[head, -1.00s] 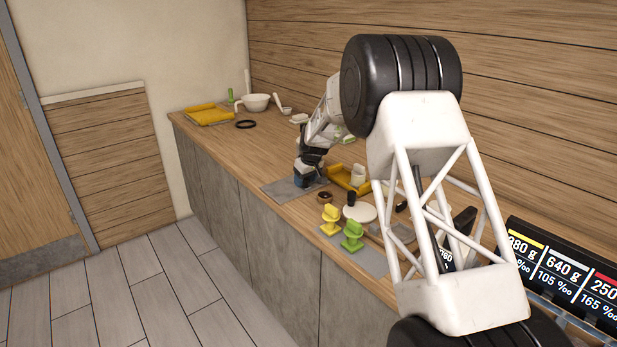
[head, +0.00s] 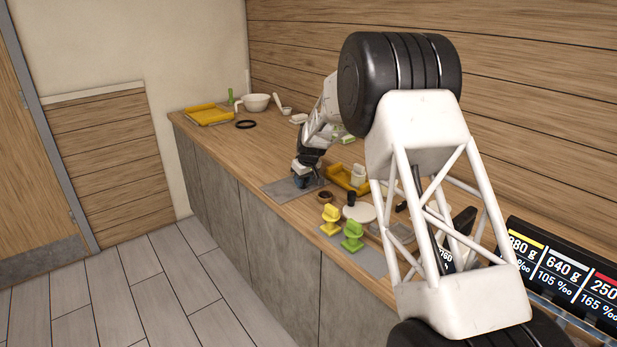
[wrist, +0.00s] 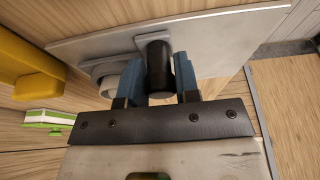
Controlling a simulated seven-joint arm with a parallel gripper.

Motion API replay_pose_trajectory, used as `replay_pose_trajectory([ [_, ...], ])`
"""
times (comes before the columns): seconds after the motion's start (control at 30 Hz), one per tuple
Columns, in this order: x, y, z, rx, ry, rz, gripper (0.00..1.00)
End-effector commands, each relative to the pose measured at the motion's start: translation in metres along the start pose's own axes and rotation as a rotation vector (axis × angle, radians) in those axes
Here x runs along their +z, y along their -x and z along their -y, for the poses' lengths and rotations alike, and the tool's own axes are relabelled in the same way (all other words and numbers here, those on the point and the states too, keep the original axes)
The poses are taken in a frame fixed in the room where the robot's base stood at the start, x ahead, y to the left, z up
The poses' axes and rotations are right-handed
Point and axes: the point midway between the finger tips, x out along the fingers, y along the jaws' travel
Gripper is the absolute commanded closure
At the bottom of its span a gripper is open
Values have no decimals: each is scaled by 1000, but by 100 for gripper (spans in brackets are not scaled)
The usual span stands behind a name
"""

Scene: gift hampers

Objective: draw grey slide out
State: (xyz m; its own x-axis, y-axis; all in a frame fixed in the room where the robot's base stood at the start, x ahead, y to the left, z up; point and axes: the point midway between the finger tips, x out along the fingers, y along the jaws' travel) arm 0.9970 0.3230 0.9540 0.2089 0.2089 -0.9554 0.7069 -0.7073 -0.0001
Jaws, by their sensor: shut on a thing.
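A flat grey plate (head: 281,189) lies at the front edge of the counter. In the wrist view the grey plate (wrist: 222,48) spans the upper part, with a lighter grey bracket piece (wrist: 152,38) against it. A black cylindrical knob (wrist: 159,68) stands by the bracket, between the blue fingers of my gripper (wrist: 160,82). My gripper is shut on this knob; whether the knob belongs to the grey slide I cannot tell. In the head view my gripper (head: 304,181) is low over the plate, and its fingers hide the knob.
A yellow tray (head: 347,179) is close to the right of my gripper. A brown ring (head: 325,196), yellow stamp (head: 330,219), green stamp (head: 352,235) and white disc (head: 361,212) stand nearer. A white bowl (head: 256,102) and yellow tray (head: 208,115) are far back. The counter's middle left is clear.

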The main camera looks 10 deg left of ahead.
Motion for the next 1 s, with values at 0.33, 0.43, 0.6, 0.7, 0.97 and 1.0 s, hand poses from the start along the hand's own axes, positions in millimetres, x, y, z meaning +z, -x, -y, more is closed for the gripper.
replay_pose_trajectory([
  [0.33,0,0,14,0,0,0,82],
  [0.43,0,0,19,0,1,0,82],
  [0.6,0,0,26,0,1,0,82],
  [0.7,0,0,31,0,1,0,82],
  [0.97,0,1,42,0,1,0,82],
  [1.0,0,0,43,0,1,0,82],
])
